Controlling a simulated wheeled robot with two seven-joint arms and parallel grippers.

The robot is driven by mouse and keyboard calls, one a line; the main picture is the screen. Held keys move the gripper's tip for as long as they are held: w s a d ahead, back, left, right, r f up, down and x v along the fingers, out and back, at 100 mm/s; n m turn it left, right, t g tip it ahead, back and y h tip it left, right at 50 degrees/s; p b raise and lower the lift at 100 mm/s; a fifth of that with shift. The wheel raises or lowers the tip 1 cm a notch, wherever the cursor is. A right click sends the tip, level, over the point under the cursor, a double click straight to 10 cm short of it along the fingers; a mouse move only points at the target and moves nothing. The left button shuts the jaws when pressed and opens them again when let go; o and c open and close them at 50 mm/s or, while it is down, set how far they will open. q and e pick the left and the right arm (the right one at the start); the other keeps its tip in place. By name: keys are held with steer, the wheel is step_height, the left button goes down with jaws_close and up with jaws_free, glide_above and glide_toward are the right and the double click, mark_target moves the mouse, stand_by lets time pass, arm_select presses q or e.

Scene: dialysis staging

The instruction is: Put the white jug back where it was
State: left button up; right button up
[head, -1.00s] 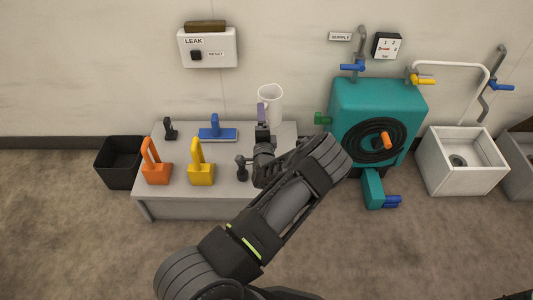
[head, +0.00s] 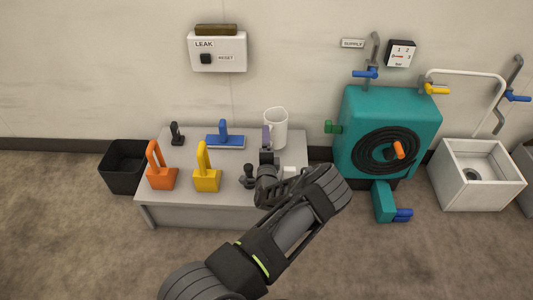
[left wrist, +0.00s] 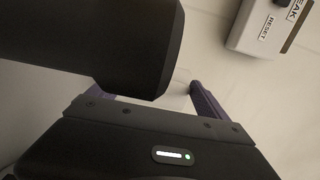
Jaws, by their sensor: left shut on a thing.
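The white jug (head: 278,126) stands upright at the right back of the low grey table (head: 225,192) in the head view. I cannot tell if its base touches the table, as my arm hides part of it. My left gripper (head: 267,138) is at the jug's near side, shut on it, with purple fingers. In the left wrist view the fingers (left wrist: 155,95) show around a pale patch of the jug, mostly hidden by a dark part of my gripper. My right gripper is not in view.
The table also bears an orange holder (head: 161,178), a yellow holder (head: 207,179), a blue-handled block (head: 225,140) and small dark pieces (head: 177,134). A black bin (head: 124,168) stands left. A teal machine (head: 358,115) with a coiled hose and a white basin (head: 482,185) stand right.

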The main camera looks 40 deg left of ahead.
arm_select(q)
step_height(320, 180, down, 4)
steer(key=shift+r+b, duration=0.1)
steer(key=shift+b, duration=1)
steer(key=shift+r, duration=0.1)
steer(key=o, duration=1.8)
steer(key=shift+o, duration=0.2)
